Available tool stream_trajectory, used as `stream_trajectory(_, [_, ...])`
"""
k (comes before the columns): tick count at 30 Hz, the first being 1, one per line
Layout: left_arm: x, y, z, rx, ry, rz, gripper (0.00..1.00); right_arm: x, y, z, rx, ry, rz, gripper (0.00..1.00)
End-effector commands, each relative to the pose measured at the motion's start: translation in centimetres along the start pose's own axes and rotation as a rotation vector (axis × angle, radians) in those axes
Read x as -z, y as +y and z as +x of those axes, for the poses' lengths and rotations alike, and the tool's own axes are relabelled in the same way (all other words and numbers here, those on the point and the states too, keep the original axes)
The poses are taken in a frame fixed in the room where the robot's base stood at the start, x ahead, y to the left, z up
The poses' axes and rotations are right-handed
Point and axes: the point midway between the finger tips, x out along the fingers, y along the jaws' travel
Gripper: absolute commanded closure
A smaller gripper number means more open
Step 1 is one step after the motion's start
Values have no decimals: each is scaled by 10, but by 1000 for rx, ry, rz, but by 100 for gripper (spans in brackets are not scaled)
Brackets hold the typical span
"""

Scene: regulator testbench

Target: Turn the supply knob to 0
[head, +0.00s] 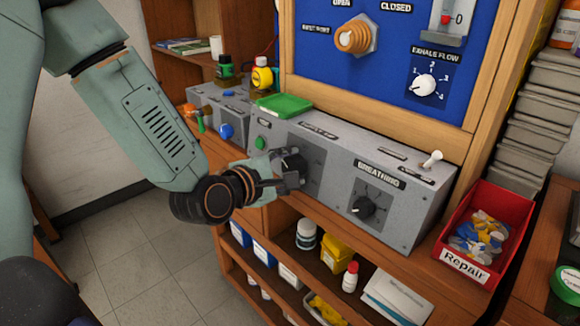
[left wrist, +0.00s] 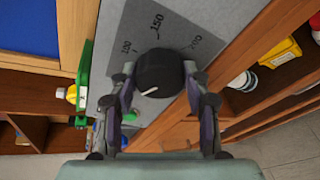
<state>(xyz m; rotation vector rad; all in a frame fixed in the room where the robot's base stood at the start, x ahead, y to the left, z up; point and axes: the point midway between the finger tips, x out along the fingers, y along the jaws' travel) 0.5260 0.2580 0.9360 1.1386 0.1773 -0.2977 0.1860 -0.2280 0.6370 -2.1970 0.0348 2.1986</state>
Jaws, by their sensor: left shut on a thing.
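The supply knob (head: 293,163) is a black round knob on the front of the grey testbench box (head: 337,180), under a label too small to read surely. My left gripper (head: 283,180) is shut on this knob, partly hiding it in the head view. In the left wrist view the knob (left wrist: 160,72) sits between the two fingers of the left gripper (left wrist: 158,80), one on each side. Its white pointer line slants to the lower left there. The marks 100, 150 and 200 show above the knob; a 0 mark is not visible. My right gripper is out of view.
A second black knob (head: 363,207), labelled BREATHING, sits right of the supply knob. A toggle switch (head: 431,160) and a green tray (head: 284,106) are on the box top. A red Repair bin (head: 484,235) stands to the right. Bottles stand on the shelf below.

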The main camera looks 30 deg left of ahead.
Motion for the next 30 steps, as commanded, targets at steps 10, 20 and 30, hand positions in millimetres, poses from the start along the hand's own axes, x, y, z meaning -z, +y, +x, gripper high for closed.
stream_trajectory(10, [0, 0, 0, 66, 1, -327, 84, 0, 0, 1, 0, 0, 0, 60])
stream_trajectory(20, [1, 0, 0, 127, 0, -629, 84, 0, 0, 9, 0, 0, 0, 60])
stream_trajectory(30, [1, -2, 0, 179, 0, -875, 84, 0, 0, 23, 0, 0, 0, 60])
